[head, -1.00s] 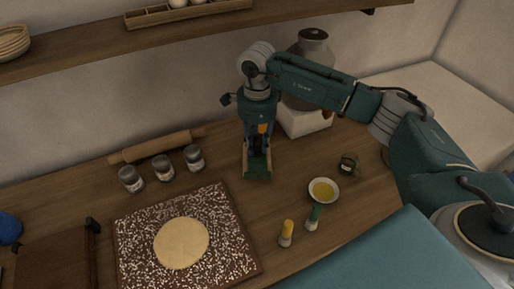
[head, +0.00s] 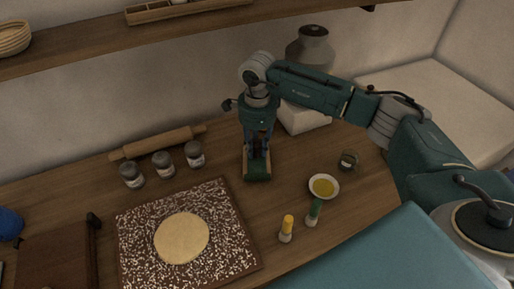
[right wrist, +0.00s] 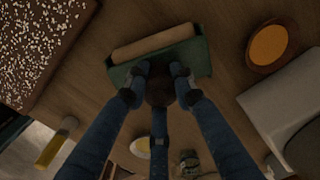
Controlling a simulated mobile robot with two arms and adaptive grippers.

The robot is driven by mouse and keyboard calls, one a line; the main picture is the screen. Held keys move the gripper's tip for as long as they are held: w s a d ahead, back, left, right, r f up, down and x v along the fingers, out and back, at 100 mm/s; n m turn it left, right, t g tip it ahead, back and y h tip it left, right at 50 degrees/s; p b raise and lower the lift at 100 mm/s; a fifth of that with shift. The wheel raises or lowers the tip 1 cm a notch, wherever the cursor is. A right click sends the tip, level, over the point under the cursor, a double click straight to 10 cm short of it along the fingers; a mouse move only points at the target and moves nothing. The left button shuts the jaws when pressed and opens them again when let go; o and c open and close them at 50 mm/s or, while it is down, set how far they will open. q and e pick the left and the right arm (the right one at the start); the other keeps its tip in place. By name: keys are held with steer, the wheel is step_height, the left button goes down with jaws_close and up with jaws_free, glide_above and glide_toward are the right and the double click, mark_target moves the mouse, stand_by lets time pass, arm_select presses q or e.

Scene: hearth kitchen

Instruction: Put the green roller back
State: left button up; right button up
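The green roller (head: 257,170) is a green body with a tan cylinder along one side. It is on or just above the wooden counter behind the dough board; a gap beneath it cannot be made out. In the right wrist view the roller (right wrist: 196,58) lies across the top middle, its tan cylinder on the far side. My right gripper (head: 257,150) points down at it from above. In the right wrist view its fingers (right wrist: 160,72) are close together at the roller's near middle, with a dark part between them. My left gripper is out of view.
A speckled board (head: 135,235) with flat dough (head: 182,238) is front left. A bowl (head: 323,187), a yellow-topped tool (head: 286,228) and a green-topped one (head: 314,211) are at right. A shelf (head: 120,28) hangs above.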

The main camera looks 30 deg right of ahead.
steer(key=o, duration=0.4)
steer(key=shift+s+f, duration=0.3)
steer(key=shift+f, duration=0.4)
steer(key=shift+o, duration=0.2)
steer(key=shift+d, duration=0.1)
steer(key=shift+r+p, duration=0.6)
steer(key=r+b, duration=0.1)
steer(key=r, duration=0.6)
steer(key=r+b, duration=0.1)
steer(key=r, duration=0.3)
steer(key=shift+w+r+b, duration=0.15)
steer(key=shift+w+b, duration=0.1)
steer(key=shift+b, duration=0.05)
steer(key=shift+r, duration=0.55)
